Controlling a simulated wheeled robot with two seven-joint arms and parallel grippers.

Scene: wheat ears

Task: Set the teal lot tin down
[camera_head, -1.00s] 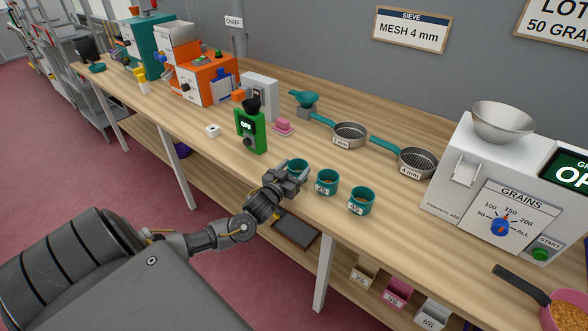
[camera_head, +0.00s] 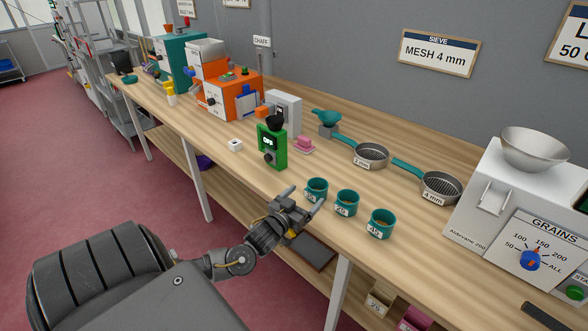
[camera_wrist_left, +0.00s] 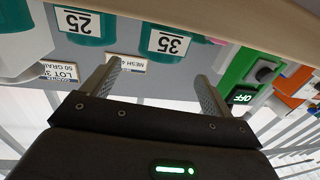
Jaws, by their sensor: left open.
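Three teal lot tins stand upright in a row near the front edge of the wooden bench (camera_head: 235,172). The leftmost tin (camera_head: 317,185) is labelled 35, the middle tin (camera_head: 346,201) 25, the right tin (camera_head: 381,220) 45. My left gripper (camera_head: 303,195) is open and empty, at the bench's front edge just in front of the 35 tin. In the left wrist view, which is upside down, the open fingers (camera_wrist_left: 158,72) point toward the 35 tin (camera_wrist_left: 166,40) with a gap. The 25 tin (camera_wrist_left: 82,22) is beside it. My right gripper is out of view.
A green device (camera_head: 272,145) reading OFF stands behind and left of the tins. Two sieves (camera_head: 371,155) lie behind them. A white grain counter (camera_head: 503,208) stands at right. A small white block (camera_head: 235,145) sits at left. Bench around the tins is clear.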

